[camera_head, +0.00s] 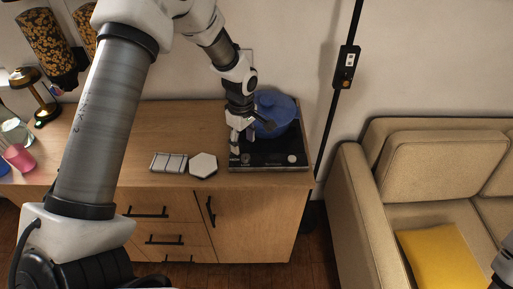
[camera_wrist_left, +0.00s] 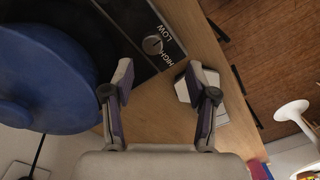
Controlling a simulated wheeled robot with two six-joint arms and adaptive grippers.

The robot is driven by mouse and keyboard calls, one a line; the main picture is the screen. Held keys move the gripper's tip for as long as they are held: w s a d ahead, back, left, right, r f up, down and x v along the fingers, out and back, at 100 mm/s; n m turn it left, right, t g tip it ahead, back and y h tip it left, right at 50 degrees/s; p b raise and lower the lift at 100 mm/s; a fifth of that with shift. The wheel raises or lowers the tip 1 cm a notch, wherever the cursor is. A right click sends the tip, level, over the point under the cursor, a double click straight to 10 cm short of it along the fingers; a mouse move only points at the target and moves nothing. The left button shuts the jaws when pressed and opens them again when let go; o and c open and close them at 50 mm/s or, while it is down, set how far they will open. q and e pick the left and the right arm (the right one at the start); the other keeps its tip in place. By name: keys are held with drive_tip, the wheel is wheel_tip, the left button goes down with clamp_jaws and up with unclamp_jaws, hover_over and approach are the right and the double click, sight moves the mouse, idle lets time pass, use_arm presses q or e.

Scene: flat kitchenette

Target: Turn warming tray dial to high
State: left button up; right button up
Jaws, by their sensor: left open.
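The black warming tray (camera_head: 270,160) sits on the right end of the wooden cabinet, with a blue lidded pot (camera_head: 275,108) on it. In the left wrist view, a small round dial (camera_wrist_left: 152,45) is on the tray's front strip, between the printed words HIGH and LOW. Its exact setting is hard to read. My left gripper (camera_head: 240,143) is over the tray's front left part, left of the pot. In the left wrist view its open fingers (camera_wrist_left: 162,88) are empty, with the dial beyond the tips and apart from them.
A white hexagonal coaster (camera_head: 203,165) and a striped tile (camera_head: 168,162) lie left of the tray. The blue pot (camera_wrist_left: 45,80) is close beside the left finger in the wrist view. A beige sofa (camera_head: 430,170) stands right of the cabinet. The cabinet top behind the coaster is clear.

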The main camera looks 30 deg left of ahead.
sight(245, 156)
use_arm(q)
drive_tip(key=shift+w+r, duration=0.45)
drive_tip(key=shift+r, duration=0.15)
wheel_tip(245, 156, down, 7)
drive_tip(key=shift+a+r+p, duration=0.1)
drive_tip(key=shift+p, duration=0.75)
drive_tip(key=shift+f, duration=0.55)
clamp_jaws()
